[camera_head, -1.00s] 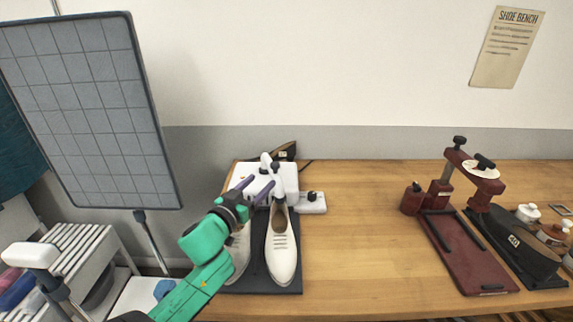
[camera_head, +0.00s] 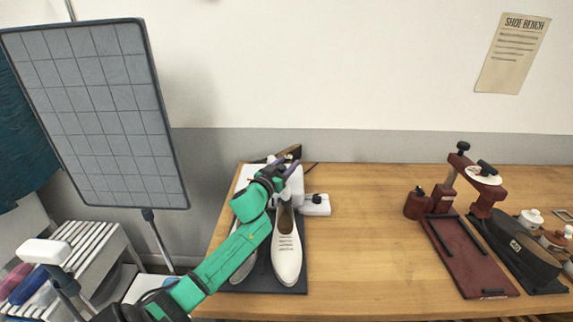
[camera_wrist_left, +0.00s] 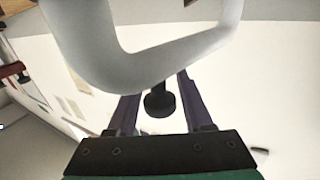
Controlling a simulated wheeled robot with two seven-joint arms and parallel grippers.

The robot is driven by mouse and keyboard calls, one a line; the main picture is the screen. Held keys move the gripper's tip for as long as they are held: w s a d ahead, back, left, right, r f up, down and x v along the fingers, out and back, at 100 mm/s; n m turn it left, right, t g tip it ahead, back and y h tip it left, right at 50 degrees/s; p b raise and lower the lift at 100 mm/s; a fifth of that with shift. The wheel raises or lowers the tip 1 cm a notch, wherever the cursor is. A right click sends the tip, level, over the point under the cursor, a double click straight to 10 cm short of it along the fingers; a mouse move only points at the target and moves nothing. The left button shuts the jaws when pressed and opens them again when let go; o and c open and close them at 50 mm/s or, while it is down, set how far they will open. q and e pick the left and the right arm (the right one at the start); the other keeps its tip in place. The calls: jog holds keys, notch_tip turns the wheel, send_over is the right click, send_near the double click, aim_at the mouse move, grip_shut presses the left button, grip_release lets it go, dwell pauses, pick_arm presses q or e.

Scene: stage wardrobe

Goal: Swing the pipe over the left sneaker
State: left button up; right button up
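Two white sneakers stand side by side on a dark mat (camera_head: 292,289). The right sneaker (camera_head: 286,252) is in clear view; the left sneaker (camera_head: 246,268) is mostly hidden under my green left arm. A white machine (camera_head: 298,186) stands behind them, largely covered by my gripper. My left gripper (camera_head: 288,166) is at the top of this machine, with purple fingers apart. In the left wrist view, a curved white pipe (camera_wrist_left: 150,62) crosses above the fingers. A black knob (camera_wrist_left: 159,101) hangs between the open fingers, with gaps on both sides. My right gripper is not in view.
A small white box with a black knob (camera_head: 316,205) sits right of the machine. The middle of the wooden bench (camera_head: 365,235) is clear. A grey panel (camera_head: 95,115) stands at the left.

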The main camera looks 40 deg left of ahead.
pick_arm(q)
grip_shut()
dwell(1.2)
